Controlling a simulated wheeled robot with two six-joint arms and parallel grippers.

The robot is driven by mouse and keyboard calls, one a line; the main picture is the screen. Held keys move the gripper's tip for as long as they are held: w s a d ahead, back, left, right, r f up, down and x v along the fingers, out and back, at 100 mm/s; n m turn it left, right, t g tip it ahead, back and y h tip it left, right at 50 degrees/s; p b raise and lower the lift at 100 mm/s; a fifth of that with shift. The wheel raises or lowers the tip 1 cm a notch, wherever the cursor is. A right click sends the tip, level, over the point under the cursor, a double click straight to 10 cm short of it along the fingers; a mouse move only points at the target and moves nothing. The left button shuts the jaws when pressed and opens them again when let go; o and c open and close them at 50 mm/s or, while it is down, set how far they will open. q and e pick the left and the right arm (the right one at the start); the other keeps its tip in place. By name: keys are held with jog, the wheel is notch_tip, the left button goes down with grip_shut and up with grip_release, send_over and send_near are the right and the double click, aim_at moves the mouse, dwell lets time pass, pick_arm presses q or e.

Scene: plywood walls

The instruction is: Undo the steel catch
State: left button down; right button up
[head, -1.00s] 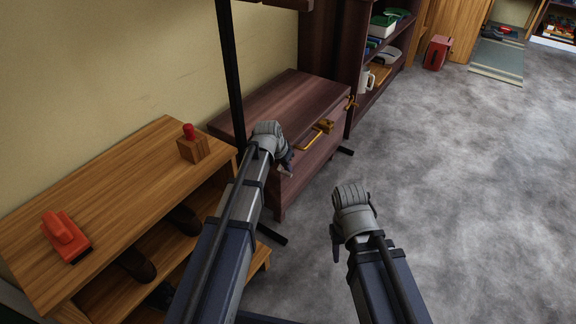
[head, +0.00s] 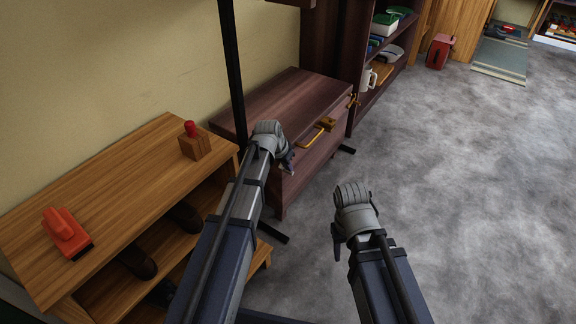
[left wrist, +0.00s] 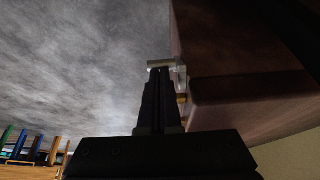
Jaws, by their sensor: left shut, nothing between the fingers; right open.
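The dark reddish wooden chest (head: 285,98) stands by the wall with its lid down. My left gripper (head: 287,164) is shut at the left part of the chest's front. In the left wrist view its shut fingers (left wrist: 163,80) point at a pale metal piece (left wrist: 161,64), which looks like the steel catch, beside the chest front. I cannot tell whether they touch. In the head view my gripper and wrist largely hide that spot. A brass catch (head: 327,123) and a brass handle (head: 313,138) show further right. My right gripper (head: 337,243) is open and empty over the floor.
A wooden bench (head: 110,185) at the left bears a red-handled tool (head: 66,232) and a wooden block with a red knob (head: 194,145). A thin black post (head: 232,70) rises beside the chest. A dark bookcase (head: 370,90) stands beyond. Grey floor at the right is clear.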

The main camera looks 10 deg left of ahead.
pick_arm(q)
jog(key=shift+s+a+f+b, duration=0.15)
jog(key=shift+s+f+b, duration=0.2)
jog(key=shift+s, duration=0.05)
jog(key=shift+s+a+f+b, duration=0.2)
jog(key=shift+s+f+b, duration=0.25)
jog(key=shift+f+b, duration=0.25)
jog(key=shift+s+a+f+b, duration=0.2)
jog(key=shift+s+f+b, duration=0.25)
jog(key=shift+f+b, duration=0.25)
jog(key=shift+r, duration=0.1)
jog(key=shift+r+p, duration=0.75)
jog(key=shift+p, duration=0.1)
jog(key=shift+r, duration=0.1)
